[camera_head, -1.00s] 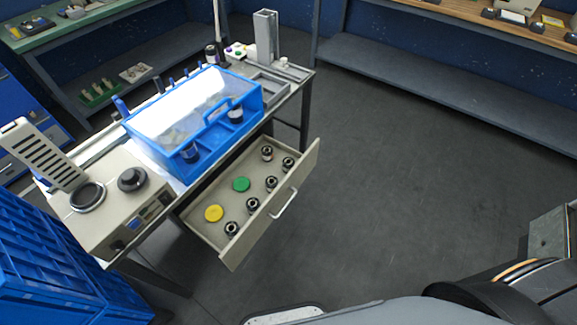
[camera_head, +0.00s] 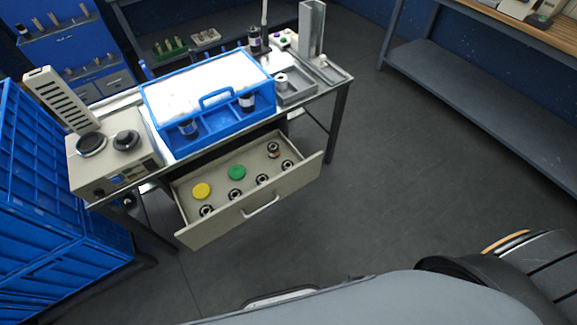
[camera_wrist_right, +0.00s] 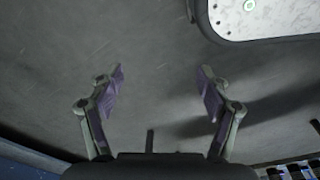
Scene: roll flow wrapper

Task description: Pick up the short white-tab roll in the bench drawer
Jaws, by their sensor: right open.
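The bench drawer (camera_head: 290,183) is pulled out below the bench in the head view. Inside it are several short dark rolls with light centres, such as one at the front left (camera_head: 206,211), one in the middle (camera_head: 235,194) and one at the back right (camera_head: 273,149). A yellow disc (camera_head: 201,190) and a green disc (camera_head: 237,172) also lie in it. Tab colours are too small to tell. My right gripper (camera_wrist_right: 160,82) is open and empty above grey floor in the right wrist view, with no roll near it. My left gripper is in neither view.
Blue crates (camera_head: 50,200) stand at the left. The grey floor (camera_head: 400,200) right of the drawer is clear.

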